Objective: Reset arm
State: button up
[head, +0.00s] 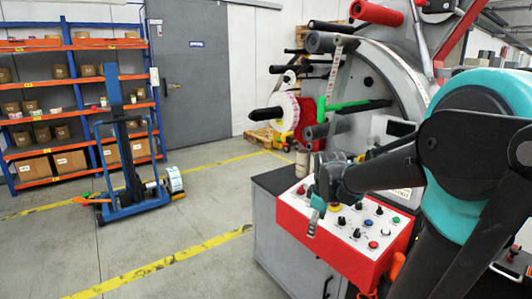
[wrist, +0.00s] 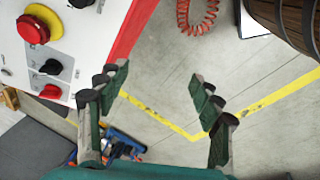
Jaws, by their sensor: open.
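My gripper (wrist: 160,95) is open and empty in the wrist view, its two green-and-grey fingers spread apart over the floor. In the head view, my arm reaches in from the right and my gripper (head: 315,203) is in front of the left part of the control panel (head: 376,232). The panel is white with a red border and several knobs and buttons. In the wrist view, the panel (wrist: 78,52) is at the upper left, beside my left finger. A red emergency button (wrist: 33,29) on a yellow base shows there. Whether a finger touches the panel cannot be told.
The label rewinder (head: 365,75) with rollers and a label reel (head: 284,112) stands behind the panel. A blue lift trolley (head: 125,150) and an orange-blue shelf (head: 60,95) with boxes are at the left. Floor with yellow lines (head: 160,265) lies clear between.

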jog(key=s+d+f+m, duration=0.1)
jog(key=s+f+m, duration=0.4)
jog(key=s, duration=0.2)
jog(key=s+d+f+m+t, duration=0.1)
jog(key=s+f+m, duration=0.4)
jog(key=s+m, duration=0.1)
jog(key=shift+s+f+m, duration=0.2)
jog(key=shift+s+m, duration=0.1)
jog(key=shift+s, duration=0.55)
jog(key=shift+d, duration=0.1)
